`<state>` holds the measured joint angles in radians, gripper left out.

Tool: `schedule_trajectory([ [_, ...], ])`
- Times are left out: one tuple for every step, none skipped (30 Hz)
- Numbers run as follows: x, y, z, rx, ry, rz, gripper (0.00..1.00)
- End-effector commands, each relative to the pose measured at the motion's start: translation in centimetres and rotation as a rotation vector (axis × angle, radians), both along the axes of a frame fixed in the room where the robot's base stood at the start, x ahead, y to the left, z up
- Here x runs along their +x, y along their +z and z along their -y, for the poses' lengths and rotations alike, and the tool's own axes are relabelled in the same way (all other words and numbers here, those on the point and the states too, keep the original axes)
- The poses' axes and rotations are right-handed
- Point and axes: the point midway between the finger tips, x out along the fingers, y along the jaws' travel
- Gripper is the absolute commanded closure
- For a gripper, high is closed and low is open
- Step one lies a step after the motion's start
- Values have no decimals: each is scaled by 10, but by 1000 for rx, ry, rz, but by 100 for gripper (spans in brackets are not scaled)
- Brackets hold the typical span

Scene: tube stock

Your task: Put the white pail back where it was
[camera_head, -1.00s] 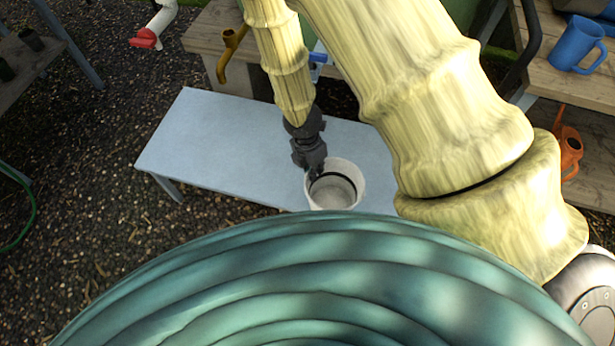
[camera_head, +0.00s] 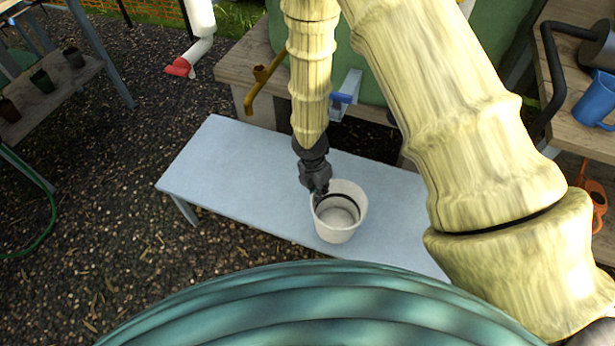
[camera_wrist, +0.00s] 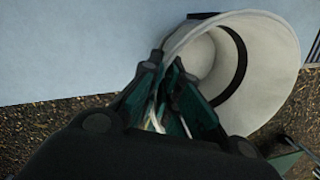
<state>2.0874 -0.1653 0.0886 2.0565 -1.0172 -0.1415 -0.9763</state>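The white pail (camera_head: 336,229) is in the middle of the head view, over the front part of the pale blue bench (camera_head: 235,165). Its mouth faces up, with a dark curved band inside. My gripper (camera_head: 320,192) comes down from above at the pail's left rim. In the wrist view the pail (camera_wrist: 267,75) is at the upper right, and the fingers of my gripper (camera_wrist: 172,88) straddle its near rim, one inside and one outside, and look closed on it. I cannot tell whether the pail's base touches the bench.
A brass tap (camera_head: 262,85) and a blue-handled tap (camera_head: 345,96) are behind the bench. A blue jug (camera_head: 597,100) and an orange watering can (camera_head: 592,200) are at the right. Potted plants stand on a left shelf (camera_head: 50,100). The bench's left part is clear.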

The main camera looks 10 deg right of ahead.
Motion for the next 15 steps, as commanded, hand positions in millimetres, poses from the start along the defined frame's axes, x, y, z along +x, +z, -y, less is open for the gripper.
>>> schedule_trajectory([
  [9,0,-2,4,-3,3,100],
  [14,-1,-3,3,-3,2,100],
  [20,-1,-4,4,-3,3,100],
  [25,-2,-5,4,-3,3,100],
  [29,-2,-6,3,-2,2,100],
  [37,-3,-7,3,-4,2,100],
  [42,-4,-8,3,-3,2,100],
  [47,-4,-9,4,-2,2,100],
  [53,-4,-10,2,-3,2,100],
  [57,-5,-10,2,-3,2,100],
  [61,-5,-11,2,-2,1,100],
  [64,-6,-13,1,-1,0,100],
  [67,-6,-13,2,0,1,100],
  [70,-6,-13,2,-1,1,100],
  [71,-7,-14,2,-1,1,100],
])
